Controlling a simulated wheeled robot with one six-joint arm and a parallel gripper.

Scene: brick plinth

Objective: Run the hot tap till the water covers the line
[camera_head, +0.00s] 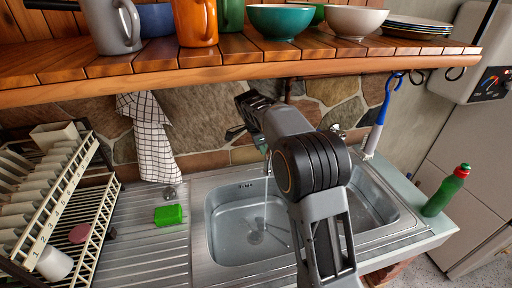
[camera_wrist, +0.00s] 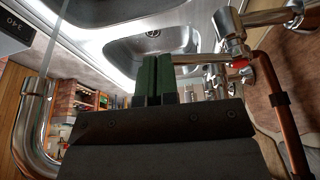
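The metal sink's left basin (camera_head: 222,225) has a thin water stream (camera_head: 265,207) falling into it near the drain. I cannot make out a fill line or the water level. In the wrist view, the curved spout (camera_wrist: 35,125) is at the left, with a thin stream (camera_wrist: 57,35) leaving its mouth. A tap with a red mark (camera_wrist: 238,64) is at the right, and its metal lever (camera_wrist: 200,58) reaches close to my fingertips. My gripper (camera_wrist: 156,62) has its green-padded fingers together, holding nothing visible. Whether they touch the lever is unclear. My arm hides much of the taps in the head view.
A wooden shelf (camera_head: 290,72) with mugs and bowls overhangs the sink. A dish rack (camera_head: 70,215) stands left, a green sponge (camera_head: 169,214) lies on the drainer, and a green bottle (camera_head: 446,190) stands right. A copper pipe (camera_wrist: 283,110) runs beside the tap.

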